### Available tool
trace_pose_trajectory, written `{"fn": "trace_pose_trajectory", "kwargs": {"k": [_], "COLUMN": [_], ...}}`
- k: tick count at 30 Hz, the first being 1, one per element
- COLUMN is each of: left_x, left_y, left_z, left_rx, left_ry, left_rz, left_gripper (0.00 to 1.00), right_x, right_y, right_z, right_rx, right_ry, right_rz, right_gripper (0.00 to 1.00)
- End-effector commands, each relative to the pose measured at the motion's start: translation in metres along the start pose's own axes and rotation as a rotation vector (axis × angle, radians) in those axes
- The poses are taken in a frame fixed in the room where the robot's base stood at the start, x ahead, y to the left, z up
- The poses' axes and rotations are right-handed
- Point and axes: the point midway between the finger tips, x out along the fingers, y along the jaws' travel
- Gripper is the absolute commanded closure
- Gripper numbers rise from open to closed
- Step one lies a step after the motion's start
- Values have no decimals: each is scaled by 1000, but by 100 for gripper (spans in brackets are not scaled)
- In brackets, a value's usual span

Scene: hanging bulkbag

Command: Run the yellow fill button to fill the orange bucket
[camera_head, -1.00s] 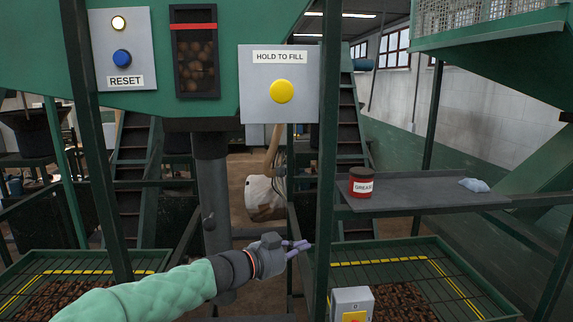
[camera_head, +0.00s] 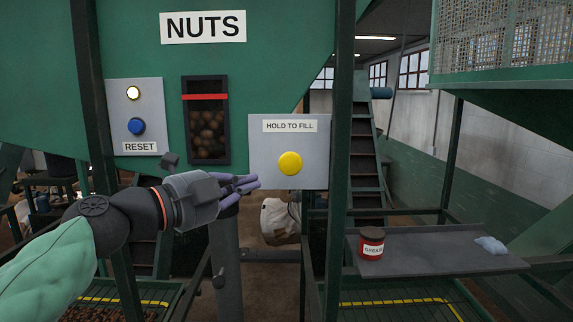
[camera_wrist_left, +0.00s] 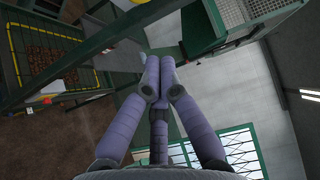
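The yellow fill button (camera_head: 290,163) sits on a light grey panel (camera_head: 262,180) labelled HOLD TO FILL, at the centre of the head view. My left gripper (camera_head: 252,184) is left of and a little below the button, apart from it in the picture, with its purple fingers pointing right. In the left wrist view the fingers (camera_wrist_left: 160,75) are brought together at their tips with nothing seen between them. No orange bucket shows in any view. My right gripper is not in view.
A RESET panel (camera_head: 118,92) with a blue button and a lit lamp is at left. A nut window (camera_head: 207,145) is beside it. A green post (camera_head: 343,120) stands right of the fill panel. A grease tin (camera_head: 371,243) and a pale cloth (camera_head: 490,245) lie on a shelf (camera_head: 440,258).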

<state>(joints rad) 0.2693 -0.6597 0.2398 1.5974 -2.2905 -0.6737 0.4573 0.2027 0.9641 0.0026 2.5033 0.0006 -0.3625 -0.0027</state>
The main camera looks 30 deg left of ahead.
Motion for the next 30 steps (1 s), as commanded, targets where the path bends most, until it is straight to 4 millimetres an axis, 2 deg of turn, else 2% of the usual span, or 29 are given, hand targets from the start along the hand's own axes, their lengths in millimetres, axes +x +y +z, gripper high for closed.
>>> {"fn": "trace_pose_trajectory", "kwargs": {"k": [4, 8, 22, 30], "left_x": [4, 17, 102, 124], "left_y": [0, -1, -1, 0], "left_z": [0, -1, -1, 23], "left_rx": [-1, -2, -1, -2], "left_ry": [2, 5, 3, -1], "left_rz": [1, 0, 1, 0], "left_gripper": [100, 100, 100, 100], "right_x": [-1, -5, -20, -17], "right_y": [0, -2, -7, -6], "right_z": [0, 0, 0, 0], "right_rx": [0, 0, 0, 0], "right_ry": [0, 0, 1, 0], "right_rz": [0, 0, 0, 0], "right_gripper": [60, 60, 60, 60]}}
